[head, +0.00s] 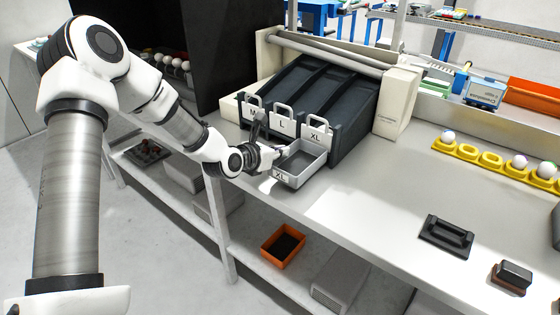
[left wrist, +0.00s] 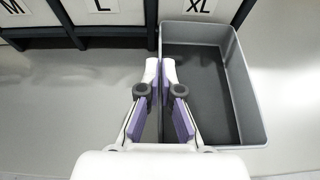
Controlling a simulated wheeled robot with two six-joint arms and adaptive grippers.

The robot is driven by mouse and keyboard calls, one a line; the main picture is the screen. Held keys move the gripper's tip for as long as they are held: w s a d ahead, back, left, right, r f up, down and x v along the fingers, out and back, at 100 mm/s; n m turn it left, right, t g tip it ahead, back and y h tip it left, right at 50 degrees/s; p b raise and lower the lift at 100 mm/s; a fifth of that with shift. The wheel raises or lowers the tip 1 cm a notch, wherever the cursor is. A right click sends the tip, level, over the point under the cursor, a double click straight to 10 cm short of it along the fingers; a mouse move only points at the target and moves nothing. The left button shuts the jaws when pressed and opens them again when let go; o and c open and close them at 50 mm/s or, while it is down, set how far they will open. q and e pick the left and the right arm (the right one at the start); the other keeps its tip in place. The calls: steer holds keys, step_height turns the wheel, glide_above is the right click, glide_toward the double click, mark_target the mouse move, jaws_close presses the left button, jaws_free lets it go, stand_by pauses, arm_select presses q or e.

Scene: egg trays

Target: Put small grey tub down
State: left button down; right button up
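The small grey tub (head: 311,168) is open-topped and looks empty, with an XL label on its front. It is at the front of the white table, before the XL chute; I cannot tell whether its base touches the tabletop. It also shows in the left wrist view (left wrist: 242,85), roughly upright. My left gripper (head: 280,152) is at the tub's left side. In the left wrist view its fingers (left wrist: 160,72) are close together, with the tub's left wall between their tips. My right gripper is in neither view.
A dark sorter with chutes labelled M, L and XL (head: 316,134) stands behind the tub. To the right, the white tabletop (head: 375,190) is clear up to a black handled block (head: 447,236). A yellow egg tray (head: 490,160) lies farther right. An orange bin (head: 283,246) is on the shelf below.

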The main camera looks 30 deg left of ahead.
arm_select(q)
steer(key=shift+f, duration=1.3)
steer(key=shift+s, duration=0.1)
steer(key=c, duration=1.3)
jaws_free()
